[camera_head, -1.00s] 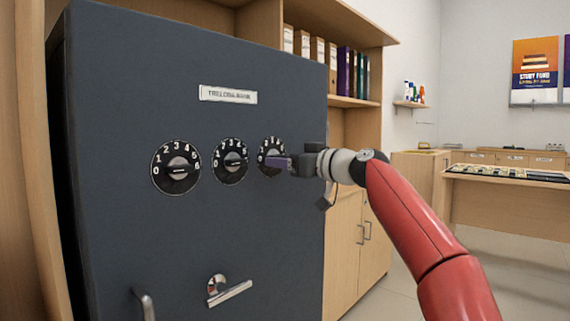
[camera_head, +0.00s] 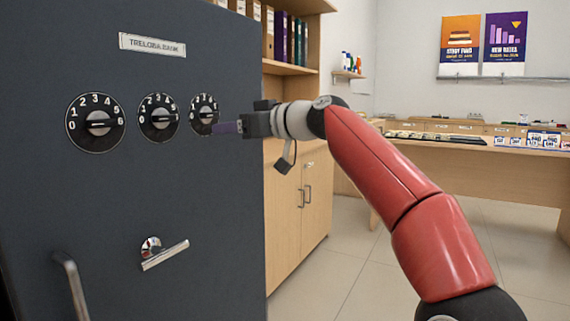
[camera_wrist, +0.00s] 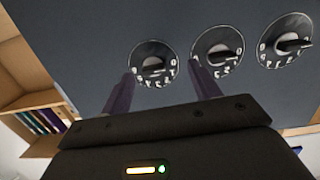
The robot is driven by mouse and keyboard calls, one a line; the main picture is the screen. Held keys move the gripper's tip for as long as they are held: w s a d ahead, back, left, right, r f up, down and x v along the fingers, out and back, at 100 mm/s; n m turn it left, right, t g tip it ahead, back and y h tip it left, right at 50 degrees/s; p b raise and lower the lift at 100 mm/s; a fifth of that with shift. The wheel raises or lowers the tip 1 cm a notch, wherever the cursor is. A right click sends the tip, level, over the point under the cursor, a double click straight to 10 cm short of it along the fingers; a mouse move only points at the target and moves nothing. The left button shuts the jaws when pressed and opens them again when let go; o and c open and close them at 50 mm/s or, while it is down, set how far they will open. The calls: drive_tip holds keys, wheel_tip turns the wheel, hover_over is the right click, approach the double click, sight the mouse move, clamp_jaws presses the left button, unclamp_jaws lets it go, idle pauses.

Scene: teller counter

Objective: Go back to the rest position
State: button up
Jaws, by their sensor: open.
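My gripper (camera_head: 226,128) is at the end of my red arm, in front of the right dial of a dark grey safe (camera_head: 100,205). In the wrist view its two purple fingers (camera_wrist: 162,98) are spread apart with nothing between them. The middle dial (camera_head: 158,117) and left dial (camera_head: 95,122) are clear of the gripper.
The safe has a chrome lever (camera_head: 164,255) and a bar handle (camera_head: 72,285) below. A wooden shelf unit (camera_head: 290,68) with binders stands right beside the safe. A counter (camera_head: 470,160) is at the right. Open floor (camera_head: 350,255) lies between.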

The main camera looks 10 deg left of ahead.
drive_tip(key=s+d+f+m+h+p, duration=0.4)
drive_tip(key=s+d+f+m+h, duration=0.2)
drive_tip(key=s+d+f, duration=0.8)
drive_tip(key=s+d+f+m+g+h+p, duration=0.1)
drive_tip(key=s+d+f+m+h+p, duration=0.4)
drive_tip(key=s+d+f, duration=0.9)
drive_tip(key=s+d+m+h, duration=0.2)
drive_tip(key=s+d+h, duration=0.2)
drive_tip(key=d, duration=0.1)
drive_tip(key=shift+s+d, duration=0.3)
drive_tip(key=shift+d, duration=0.1)
drive_tip(key=shift+f, duration=0.1)
